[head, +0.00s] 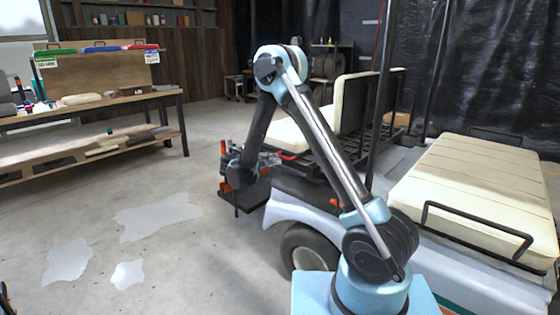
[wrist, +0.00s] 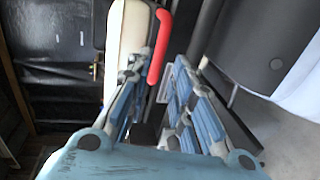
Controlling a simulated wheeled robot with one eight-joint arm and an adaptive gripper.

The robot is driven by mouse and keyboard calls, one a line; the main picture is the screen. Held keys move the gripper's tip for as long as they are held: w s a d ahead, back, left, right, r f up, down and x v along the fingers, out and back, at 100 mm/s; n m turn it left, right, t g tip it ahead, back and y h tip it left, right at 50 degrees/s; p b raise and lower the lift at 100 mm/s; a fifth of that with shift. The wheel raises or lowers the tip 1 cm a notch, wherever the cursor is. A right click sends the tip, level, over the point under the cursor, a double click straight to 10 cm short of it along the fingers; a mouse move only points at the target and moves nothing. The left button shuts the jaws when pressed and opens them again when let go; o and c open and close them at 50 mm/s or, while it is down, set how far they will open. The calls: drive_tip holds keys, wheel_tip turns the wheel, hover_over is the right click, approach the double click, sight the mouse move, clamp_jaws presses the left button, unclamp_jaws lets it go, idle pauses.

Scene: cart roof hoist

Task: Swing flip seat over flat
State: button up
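The flip seat appears to be the cream cushion (head: 290,132) with a red grab handle (head: 287,156) at its lower edge, beside a cream and black backrest (head: 352,98) on the cart. My gripper (head: 268,160) is at the near left end of this seat, close to the red handle. In the wrist view the red handle (wrist: 160,45) runs between the two separated fingertips of my gripper (wrist: 155,75), with a gap visible beside it. The cream cushion (wrist: 128,35) lies just left of the handle. Contact between fingers and handle cannot be told.
A long cream padded section (head: 480,185) with black rails covers the cart's right end. Black posts (head: 382,100) rise from the cart. A wooden workbench (head: 100,100) with bins stands at the left. The concrete floor (head: 205,170) between is clear, with pale patches.

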sight(281, 157)
drive_tip(key=shift+x, duration=3.55)
clamp_jaws()
